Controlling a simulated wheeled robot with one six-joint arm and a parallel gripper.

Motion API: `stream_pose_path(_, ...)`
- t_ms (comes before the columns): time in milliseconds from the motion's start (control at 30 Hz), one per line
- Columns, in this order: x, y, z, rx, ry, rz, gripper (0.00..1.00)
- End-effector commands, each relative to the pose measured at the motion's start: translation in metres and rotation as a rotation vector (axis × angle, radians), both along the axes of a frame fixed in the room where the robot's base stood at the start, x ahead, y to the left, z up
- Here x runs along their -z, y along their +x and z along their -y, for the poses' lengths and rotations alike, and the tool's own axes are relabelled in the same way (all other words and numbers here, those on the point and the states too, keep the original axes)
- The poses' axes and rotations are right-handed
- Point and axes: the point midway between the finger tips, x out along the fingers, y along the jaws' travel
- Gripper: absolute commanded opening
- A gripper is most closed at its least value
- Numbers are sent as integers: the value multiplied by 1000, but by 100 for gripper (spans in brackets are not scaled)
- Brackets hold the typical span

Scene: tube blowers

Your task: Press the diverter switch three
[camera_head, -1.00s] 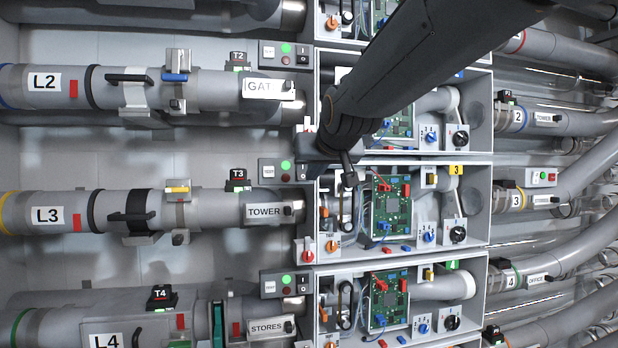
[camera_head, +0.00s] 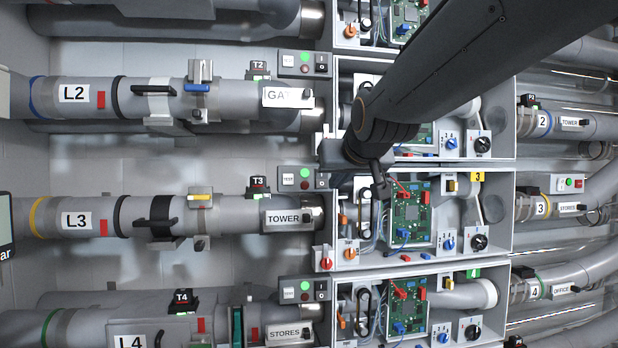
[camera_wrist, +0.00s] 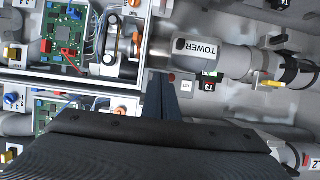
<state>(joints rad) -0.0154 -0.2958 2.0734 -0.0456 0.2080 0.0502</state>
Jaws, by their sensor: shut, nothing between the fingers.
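I cannot tell which of these is the diverter switch. My gripper (camera_head: 381,197) is shut and empty, in front of the upper left of this box. In the wrist view my gripper (camera_wrist: 164,82) points towards the gap beside the box's edge and the TEST panel (camera_wrist: 187,86). My dark arm hides part of the box above.
Similar boxes stand above and below, close together. The L3 pipe (camera_head: 150,215) runs in from the left, with a TOWER label (camera_head: 283,218). On the right, pipe 3 has a panel (camera_head: 568,183) with green and red buttons. Loose wires and small red and blue parts fill the boxes.

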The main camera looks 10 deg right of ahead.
Motion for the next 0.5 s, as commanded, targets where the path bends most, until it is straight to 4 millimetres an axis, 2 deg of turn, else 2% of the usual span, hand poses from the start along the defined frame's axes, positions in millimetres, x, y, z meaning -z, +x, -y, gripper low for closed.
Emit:
stream_pose_path(100,-13,0,-1,-5,2,-1,0)
stream_pose_path(500,-41,5,3,-4,4,9,0)
